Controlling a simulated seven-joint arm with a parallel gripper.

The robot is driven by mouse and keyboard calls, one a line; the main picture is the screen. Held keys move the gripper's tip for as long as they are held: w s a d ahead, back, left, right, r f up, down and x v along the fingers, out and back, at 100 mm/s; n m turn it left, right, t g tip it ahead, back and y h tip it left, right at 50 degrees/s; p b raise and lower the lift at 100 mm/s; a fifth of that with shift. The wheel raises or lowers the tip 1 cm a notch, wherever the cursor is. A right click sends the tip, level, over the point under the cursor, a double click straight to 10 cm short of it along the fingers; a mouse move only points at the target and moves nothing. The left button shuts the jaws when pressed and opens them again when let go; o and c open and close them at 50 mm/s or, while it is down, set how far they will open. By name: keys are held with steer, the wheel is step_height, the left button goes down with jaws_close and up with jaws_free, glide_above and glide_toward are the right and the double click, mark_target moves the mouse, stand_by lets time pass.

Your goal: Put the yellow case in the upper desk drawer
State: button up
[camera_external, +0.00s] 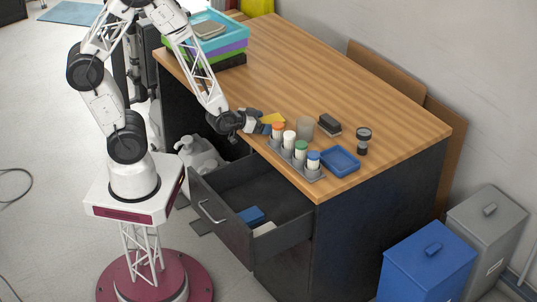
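The yellow case (274,118) is at the left edge of the wooden desk top, just behind the row of bottles. My gripper (267,126) is low over the desk edge, right at the case, and hides part of it. The picture is too small to tell whether the fingers are around the case or only beside it. The upper desk drawer (233,232) is pulled out below and in front of my gripper. A blue item (252,215) and a white item (264,229) lie inside near its front; the rest of its floor looks clear.
A grey rack (316,176) of several colour-capped bottles stands close to my gripper. Near it are a blue tray (341,161), a beige cup (305,127), a dark block (329,123) and a black-and-clear jar (363,141). Stacked crates (229,40) stand at the back left.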

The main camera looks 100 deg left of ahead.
mark_target(263, 121)
steer(key=c, duration=1)
steer(key=shift+r, duration=1.6)
steer(key=shift+s+d+r, duration=0.1)
steer(key=shift+s+r, duration=0.1)
steer(key=shift+s, duration=0.05)
steer(key=s+d, duration=0.2)
steer(key=s, duration=0.2)
steer(key=s+d+r, duration=0.1)
steer(key=s+d, duration=0.1)
steer(key=s, duration=0.3)
steer(key=s+d, duration=0.2)
steer(key=s, duration=0.2)
steer(key=shift+s+d+r, duration=0.2)
steer(key=shift+s+d, duration=0.05)
steer(key=shift+d, duration=0.15)
steer(key=shift+s+d, duration=0.1)
steer(key=shift+s, duration=0.05)
